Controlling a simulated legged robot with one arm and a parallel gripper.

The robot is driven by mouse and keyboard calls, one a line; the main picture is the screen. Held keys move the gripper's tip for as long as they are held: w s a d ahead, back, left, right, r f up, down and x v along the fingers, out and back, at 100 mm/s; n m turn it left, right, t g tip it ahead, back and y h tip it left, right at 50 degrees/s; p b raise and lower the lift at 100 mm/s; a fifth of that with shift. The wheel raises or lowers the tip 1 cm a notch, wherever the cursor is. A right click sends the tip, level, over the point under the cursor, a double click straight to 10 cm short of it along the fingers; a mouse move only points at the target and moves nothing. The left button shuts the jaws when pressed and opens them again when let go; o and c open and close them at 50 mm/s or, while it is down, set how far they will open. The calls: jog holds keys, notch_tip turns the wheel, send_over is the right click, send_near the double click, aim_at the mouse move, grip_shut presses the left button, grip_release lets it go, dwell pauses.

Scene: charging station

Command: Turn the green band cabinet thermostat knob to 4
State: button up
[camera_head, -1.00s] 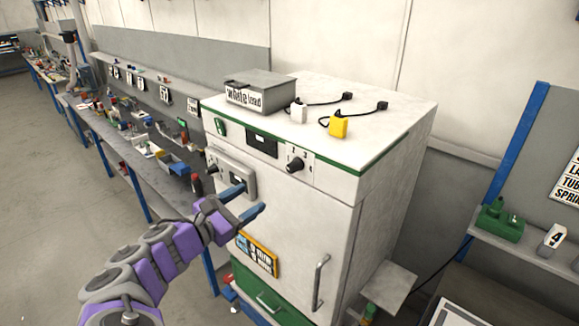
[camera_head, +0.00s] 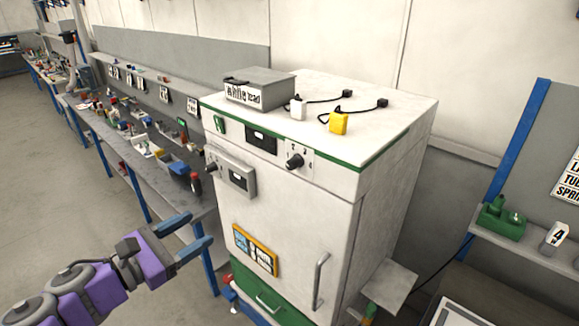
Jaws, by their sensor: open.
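The white cabinet (camera_head: 292,218) with a green band (camera_head: 312,176) along its top edge stands in the middle of the view. A black thermostat knob (camera_head: 294,161) sits on a pale dial plate at the upper front; the small dial marks are hard to read. My gripper (camera_head: 192,236) is open and empty, left of the cabinet front, below and apart from the knob. Its two blue fingers point right.
A grey box (camera_head: 259,90), a white tag (camera_head: 298,109) and a yellow tag (camera_head: 339,122) lie on the cabinet top. A grey control box (camera_head: 237,177) and a vertical handle (camera_head: 320,281) stick out from the front. A cluttered bench (camera_head: 150,177) runs along the left.

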jog(key=v, duration=0.3)
jog(key=shift+s+a+r, duration=0.15)
jog(key=shift+a, duration=0.25)
jog(key=n+p, duration=0.1)
jog(key=p, duration=0.4)
send_near(288, 166)
jog(key=shift+h, duration=0.4)
jog(key=x, duration=0.3)
jog(key=p+x, duration=0.1)
jog(key=x, duration=0.2)
jog(key=p+x, duration=0.1)
jog(key=x, duration=0.3)
jog(key=shift+a+f, duration=0.1)
jog(key=shift+f, duration=0.15)
jog(key=shift+w, duration=0.3)
